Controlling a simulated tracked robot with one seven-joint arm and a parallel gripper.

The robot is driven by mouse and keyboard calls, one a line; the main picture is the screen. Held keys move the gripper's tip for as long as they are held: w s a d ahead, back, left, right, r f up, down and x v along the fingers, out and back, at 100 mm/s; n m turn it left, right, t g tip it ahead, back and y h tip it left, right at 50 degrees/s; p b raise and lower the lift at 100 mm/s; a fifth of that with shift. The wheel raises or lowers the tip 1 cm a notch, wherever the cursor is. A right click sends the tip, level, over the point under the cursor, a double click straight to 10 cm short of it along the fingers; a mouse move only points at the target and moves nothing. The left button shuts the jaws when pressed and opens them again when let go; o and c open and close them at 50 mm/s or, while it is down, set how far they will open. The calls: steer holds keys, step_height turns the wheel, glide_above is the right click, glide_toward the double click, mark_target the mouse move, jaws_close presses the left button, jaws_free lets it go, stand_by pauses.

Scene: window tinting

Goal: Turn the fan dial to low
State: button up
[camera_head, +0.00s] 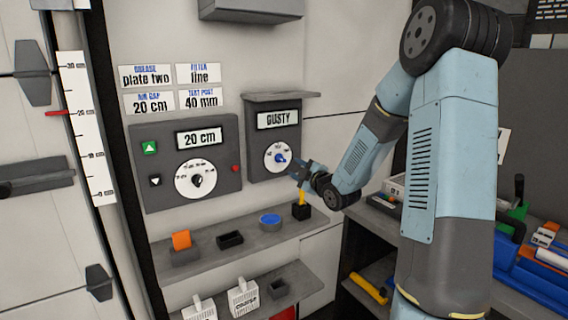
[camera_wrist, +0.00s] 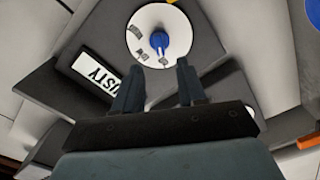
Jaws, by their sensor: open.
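The fan dial (camera_head: 278,157) is a white disc with a blue knob, set on a grey box under a sign reading "DUSTY" (camera_head: 278,118). In the wrist view the dial (camera_wrist: 147,22) shows at the top, with its blue knob (camera_wrist: 159,40) and small labels too blurred to read. My gripper (camera_head: 300,168) is just right of and slightly below the dial in the head view. In the wrist view my gripper (camera_wrist: 156,82) has its two fingers apart, with nothing between them, and the knob lies just beyond the fingertips. The knob's exact setting is hard to read.
To the left is a panel (camera_head: 150,190) with a "20 cm" display, a second dial (camera_head: 196,180) and buttons. Below, a shelf (camera_head: 215,255) holds an orange block (camera_head: 181,240), a blue disc (camera_head: 270,220) and a yellow stick (camera_head: 302,197) in a black holder.

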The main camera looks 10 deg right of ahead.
mark_target(283, 160)
steer(key=x, duration=0.8)
steer(key=shift+w, duration=0.2)
steer(key=shift+f, duration=0.1)
jaws_close()
